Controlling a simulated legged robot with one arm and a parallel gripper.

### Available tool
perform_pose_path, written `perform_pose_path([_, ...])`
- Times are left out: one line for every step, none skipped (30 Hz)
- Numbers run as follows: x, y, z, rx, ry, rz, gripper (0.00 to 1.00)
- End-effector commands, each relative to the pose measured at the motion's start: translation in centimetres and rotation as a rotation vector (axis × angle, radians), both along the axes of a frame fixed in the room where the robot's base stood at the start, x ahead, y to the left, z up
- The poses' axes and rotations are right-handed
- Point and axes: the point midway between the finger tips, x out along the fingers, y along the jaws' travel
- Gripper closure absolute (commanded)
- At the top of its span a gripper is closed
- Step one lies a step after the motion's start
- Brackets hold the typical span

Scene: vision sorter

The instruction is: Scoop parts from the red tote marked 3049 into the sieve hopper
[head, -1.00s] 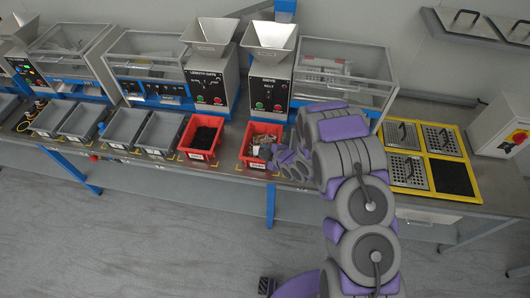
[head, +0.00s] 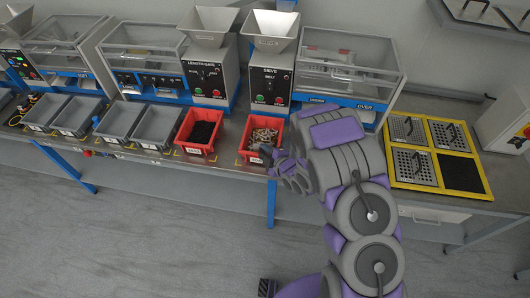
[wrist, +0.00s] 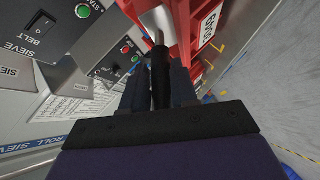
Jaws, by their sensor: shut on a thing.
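The red tote (head: 280,142) holding mixed tan and grey parts stands on the bench below the sieve machine. In the wrist view its red wall (wrist: 190,22) and white label (wrist: 210,24), which appears to read 3049, are close at upper right. The grey sieve hopper (head: 272,32), a wide funnel, sits on top of the machine. My gripper (head: 270,152) is at the tote's front right edge. In the wrist view it is shut on a black handle (wrist: 160,78) with a metal shaft, seemingly a scoop.
A second red tote (head: 186,130) with black parts stands to the left, then several grey bins (head: 157,124). The SIEVE control panel (head: 268,84) rises behind the tote. A yellow-framed rack (head: 432,184) of plates lies to the right.

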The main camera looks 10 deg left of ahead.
Motion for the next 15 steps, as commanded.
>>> perform_pose_path([-0.1, 0.0, 0.5, 0.002, -0.01, 0.001, 1.0])
perform_pose_path([-0.2, 0.0, 0.7, 0.003, -0.014, 0.001, 1.0])
perform_pose_path([-0.3, 0.0, 1.0, 0.004, -0.02, 0.001, 1.0])
perform_pose_path([-0.4, 0.0, 1.2, 0.005, -0.023, 0.001, 1.0])
perform_pose_path([-0.5, 0.0, 1.3, 0.006, -0.029, 0.001, 1.0])
perform_pose_path([-0.6, 0.0, 1.5, 0.008, -0.038, 0.0, 1.0])
perform_pose_path([-0.7, -0.1, 1.6, 0.007, -0.044, 0.0, 1.0])
perform_pose_path([-0.8, -0.1, 1.8, 0.009, -0.051, -0.001, 1.0])
perform_pose_path([-0.9, -0.1, 2.0, 0.01, -0.06, -0.001, 1.0])
perform_pose_path([-0.9, -0.1, 2.1, 0.011, -0.068, 0.0, 1.0])
perform_pose_path([-1.0, -0.1, 2.3, 0.013, -0.076, 0.001, 1.0])
perform_pose_path([-1.1, -0.1, 2.6, 0.016, -0.087, 0.001, 1.0])
perform_pose_path([-1.2, -0.1, 2.7, 0.017, -0.094, 0.001, 1.0])
perform_pose_path([-1.3, -0.1, 2.9, 0.016, -0.102, 0.002, 1.0])
perform_pose_path([-1.4, -0.2, 3.1, 0.017, -0.111, 0.001, 1.0])
